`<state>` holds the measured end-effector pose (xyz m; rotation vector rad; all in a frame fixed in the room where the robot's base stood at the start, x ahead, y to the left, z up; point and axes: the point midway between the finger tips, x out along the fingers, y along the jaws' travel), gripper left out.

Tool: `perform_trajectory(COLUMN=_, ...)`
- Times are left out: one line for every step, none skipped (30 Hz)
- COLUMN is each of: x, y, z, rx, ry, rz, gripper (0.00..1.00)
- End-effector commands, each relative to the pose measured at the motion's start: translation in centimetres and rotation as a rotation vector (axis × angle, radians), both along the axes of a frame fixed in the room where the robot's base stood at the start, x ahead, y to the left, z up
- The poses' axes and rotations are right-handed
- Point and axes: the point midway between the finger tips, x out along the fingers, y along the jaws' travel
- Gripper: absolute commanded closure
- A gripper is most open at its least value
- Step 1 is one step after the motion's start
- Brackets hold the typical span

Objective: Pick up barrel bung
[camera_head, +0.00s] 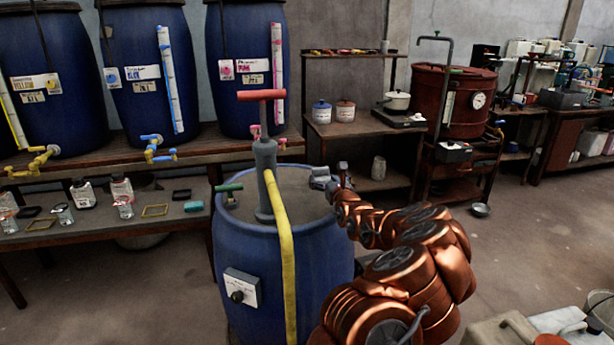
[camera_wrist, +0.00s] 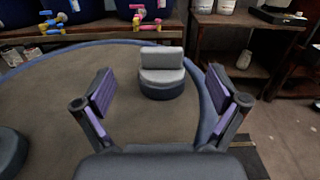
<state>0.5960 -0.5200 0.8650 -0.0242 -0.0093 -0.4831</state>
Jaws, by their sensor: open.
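The barrel bung (camera_wrist: 162,84) is a round grey plug with a dark lower part and an upright flat grip on top. In the wrist view it sits on the brownish-grey top of the blue barrel, close to the far rim. My gripper (camera_wrist: 160,98) is open, its two purple-padded fingers spread to the left and right. The bung shows between them, a little beyond, and neither finger visibly touches it. In the head view my gripper (camera_head: 333,184) is over the right back part of the blue barrel (camera_head: 325,262); the bung is hard to tell from the gripper there.
A pump with a red T-handle (camera_head: 262,95) and a yellow hose (camera_head: 287,255) stands on the barrel, left of my gripper. A green-handled fitting (camera_head: 229,188) is at its left rim. Benches with vats, taps and jars stand behind. Open floor lies to the right.

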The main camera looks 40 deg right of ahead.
Motion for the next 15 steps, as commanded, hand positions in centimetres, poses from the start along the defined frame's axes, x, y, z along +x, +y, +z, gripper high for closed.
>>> perform_trajectory(x=-0.4, y=-0.6, z=-0.6, rx=0.013, ry=0.002, rz=-0.015, gripper=0.04)
perform_trajectory(x=-0.5, y=-0.8, z=-0.9, rx=0.018, ry=0.004, rz=-0.020, gripper=0.04)
perform_trajectory(x=-0.6, y=-1.0, z=-1.1, rx=0.022, ry=0.005, rz=-0.025, gripper=0.04)
perform_trajectory(x=-0.5, y=-1.1, z=-1.2, rx=0.025, ry=0.006, rz=-0.027, gripper=0.04)
perform_trajectory(x=-0.3, y=-1.2, z=-1.3, rx=0.027, ry=0.007, rz=-0.027, gripper=0.04)
perform_trajectory(x=0.0, y=-1.3, z=-1.3, rx=0.027, ry=0.008, rz=-0.027, gripper=0.04)
perform_trajectory(x=0.2, y=-1.3, z=-1.4, rx=0.028, ry=0.009, rz=-0.025, gripper=0.04)
perform_trajectory(x=0.5, y=-1.3, z=-1.4, rx=0.027, ry=0.010, rz=-0.024, gripper=0.04)
perform_trajectory(x=0.9, y=-1.3, z=-1.5, rx=0.027, ry=0.010, rz=-0.022, gripper=0.04)
perform_trajectory(x=1.1, y=-1.4, z=-1.5, rx=0.026, ry=0.011, rz=-0.020, gripper=0.04)
perform_trajectory(x=1.3, y=-1.4, z=-1.4, rx=0.026, ry=0.011, rz=-0.020, gripper=0.04)
perform_trajectory(x=1.6, y=-1.5, z=-1.4, rx=0.028, ry=0.009, rz=-0.020, gripper=0.04)
perform_trajectory(x=1.7, y=-1.6, z=-1.4, rx=0.027, ry=0.008, rz=-0.019, gripper=0.04)
perform_trajectory(x=1.8, y=-1.6, z=-1.3, rx=0.027, ry=0.007, rz=-0.019, gripper=0.04)
perform_trajectory(x=2.0, y=-1.6, z=-1.2, rx=0.026, ry=0.005, rz=-0.018, gripper=0.04)
